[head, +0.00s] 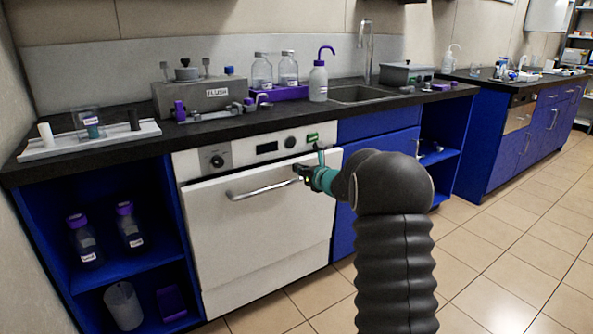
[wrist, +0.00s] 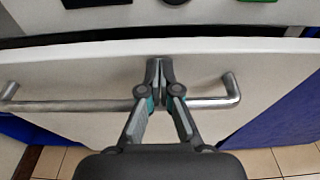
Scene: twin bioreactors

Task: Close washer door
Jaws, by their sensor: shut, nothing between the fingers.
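The white washer door (head: 262,237) stands upright or nearly so under its control panel in the head view. In the wrist view, a dark gap shows between the door's top edge (wrist: 95,52) and the panel. The metal bar handle (head: 262,189) runs across the upper door; it also shows in the wrist view (wrist: 70,106). My gripper (head: 299,170) is at the right part of the handle. In the wrist view my gripper (wrist: 160,66) is shut and empty, its fingertips against or just before the door above the handle bar. I cannot tell whether they touch.
A black counter (head: 150,140) above the washer carries a grey box labelled FLUSH (head: 205,94), bottles and a sink (head: 357,94). An open blue shelf (head: 110,262) with bottles stands left of the washer. The tiled floor (head: 500,240) at right is clear.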

